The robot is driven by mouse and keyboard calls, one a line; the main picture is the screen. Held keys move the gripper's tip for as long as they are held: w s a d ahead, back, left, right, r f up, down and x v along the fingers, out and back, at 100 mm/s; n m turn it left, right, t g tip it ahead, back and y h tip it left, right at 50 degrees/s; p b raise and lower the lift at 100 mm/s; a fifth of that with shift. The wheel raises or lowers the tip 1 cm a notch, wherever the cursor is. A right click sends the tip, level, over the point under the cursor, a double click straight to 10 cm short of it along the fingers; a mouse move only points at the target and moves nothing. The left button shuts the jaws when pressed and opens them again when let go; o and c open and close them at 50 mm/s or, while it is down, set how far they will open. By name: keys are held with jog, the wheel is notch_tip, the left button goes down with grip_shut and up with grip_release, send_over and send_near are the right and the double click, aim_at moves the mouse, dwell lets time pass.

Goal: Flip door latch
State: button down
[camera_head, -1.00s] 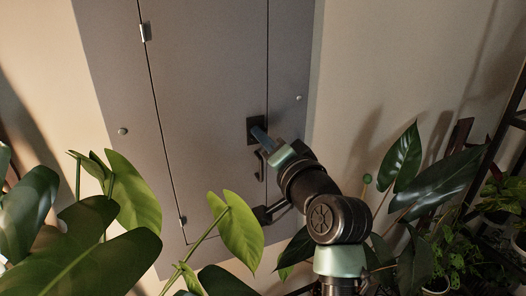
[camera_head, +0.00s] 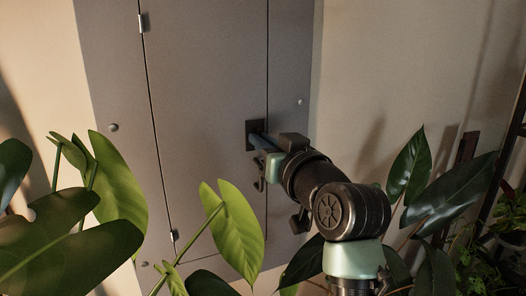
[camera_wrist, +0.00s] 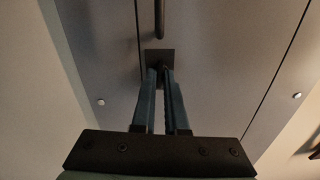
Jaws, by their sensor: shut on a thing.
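The grey cabinet door (camera_head: 205,110) is closed in its frame, with hinges on its left side. A dark square latch plate (camera_head: 252,134) sits near the door's right edge; it also shows in the wrist view (camera_wrist: 153,56). My gripper (camera_head: 258,140) is at this plate. In the wrist view its two blue fingers (camera_wrist: 161,80) reach to the plate and are shut on the latch, which is mostly hidden between them. A dark bar handle (camera_head: 259,172) is just below the plate, partly behind my gripper; it also shows in the wrist view (camera_wrist: 158,18).
Large green leaves (camera_head: 235,232) stand in front of the door's lower part. Dark leaves (camera_head: 408,165) are right of my arm, close to it. A dark plant rack (camera_head: 508,160) stands at the far right. The wall (camera_head: 390,60) above right is clear.

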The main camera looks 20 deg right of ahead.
jog(key=shift+n+b, duration=0.35)
jog(key=shift+n, duration=0.35)
jog(key=c, duration=0.9)
grip_release()
jog(key=shift+c, duration=0.2)
jog(key=shift+s, duration=0.1)
jog(key=s+b, duration=0.2)
jog(key=s, duration=1)
jog(key=shift+s+d+b, duration=0.25)
jog(key=shift+s+b, duration=0.1)
jog(key=shift+s, duration=0.05)
